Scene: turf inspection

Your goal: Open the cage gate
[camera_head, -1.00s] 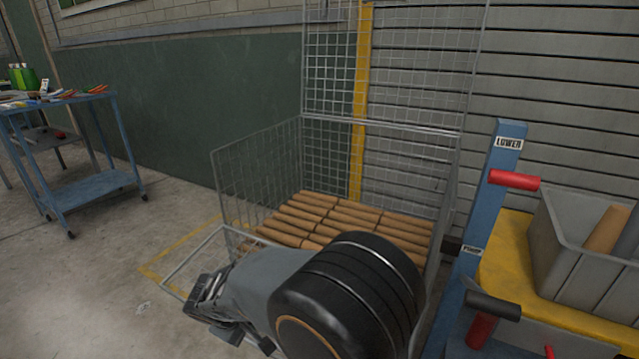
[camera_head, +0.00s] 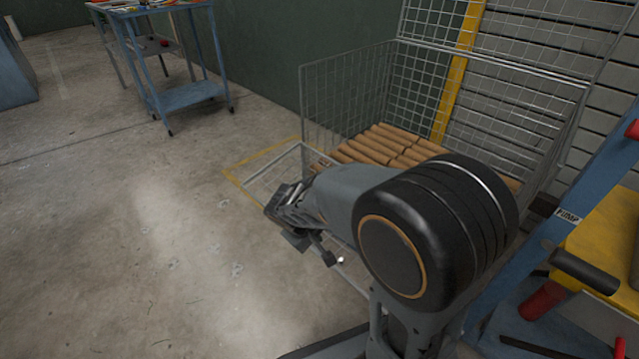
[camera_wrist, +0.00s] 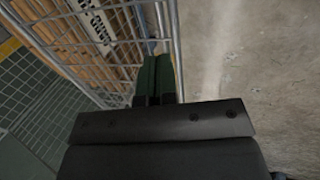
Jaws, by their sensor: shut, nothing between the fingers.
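The wire cage (camera_head: 345,88) holds stacked wooden logs (camera_head: 385,143). A pale metal frame, which looks like the cage gate (camera_head: 270,165), stands out from the cage's near left side over a yellow floor line; my arm hides much of it. My gripper (camera_head: 328,255) is near this frame, on its outer side. In the wrist view my gripper (camera_wrist: 158,75) is shut and empty, its green fingers together beside a metal rail (camera_wrist: 176,45). Mesh with a white sign (camera_wrist: 95,28) lies left of the fingers, with logs behind it. I cannot tell whether the fingers touch the rail.
A blue trolley (camera_head: 190,95) stands at the back left. A blue post (camera_head: 590,180) and a yellow surface (camera_head: 600,240) with a black handle (camera_head: 585,272) are close on the right. Open concrete floor (camera_head: 110,230) lies to the left.

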